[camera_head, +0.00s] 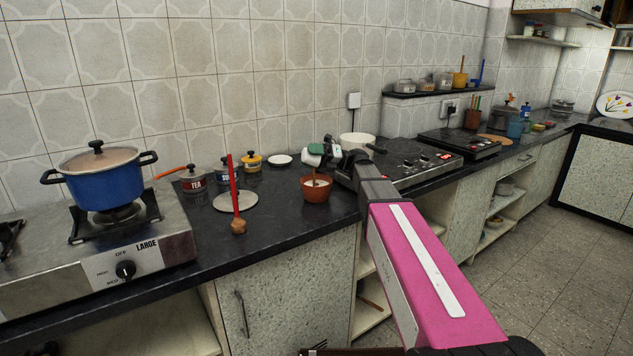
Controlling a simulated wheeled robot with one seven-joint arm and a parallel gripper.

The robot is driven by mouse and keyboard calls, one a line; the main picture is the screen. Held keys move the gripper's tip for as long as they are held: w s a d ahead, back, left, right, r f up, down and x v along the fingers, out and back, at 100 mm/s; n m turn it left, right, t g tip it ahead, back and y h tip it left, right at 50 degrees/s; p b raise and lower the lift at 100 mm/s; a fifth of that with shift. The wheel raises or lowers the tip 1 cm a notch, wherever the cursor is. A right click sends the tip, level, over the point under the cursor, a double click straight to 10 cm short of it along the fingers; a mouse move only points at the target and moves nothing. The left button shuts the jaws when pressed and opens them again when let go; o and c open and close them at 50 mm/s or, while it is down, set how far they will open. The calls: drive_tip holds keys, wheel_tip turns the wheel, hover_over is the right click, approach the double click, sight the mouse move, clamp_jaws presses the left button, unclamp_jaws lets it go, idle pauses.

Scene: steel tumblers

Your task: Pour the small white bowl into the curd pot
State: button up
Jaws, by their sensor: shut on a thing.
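The curd pot (316,192), a small terracotta-brown pot, stands upright on the black counter near its front edge. My gripper (326,156) is right above it, shut on the small white bowl (313,160). The bowl looks tipped over the pot's mouth, clear of the rim. Something pale shows in or just above the pot's mouth; I cannot tell whether it is falling or lying inside. The bowl's inside is hidden, and my fingers cover part of it.
Tea (193,180) and other jars and a white saucer (280,160) sit behind. A white pan (357,141) is close behind my gripper. A blue pot (102,185) is on the left stove.

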drive_tip(key=shift+w+d+r+y, duration=0.1)
drive_tip(key=shift+d+r+y, duration=0.15)
drive_tip(key=shift+r+y, duration=0.45)
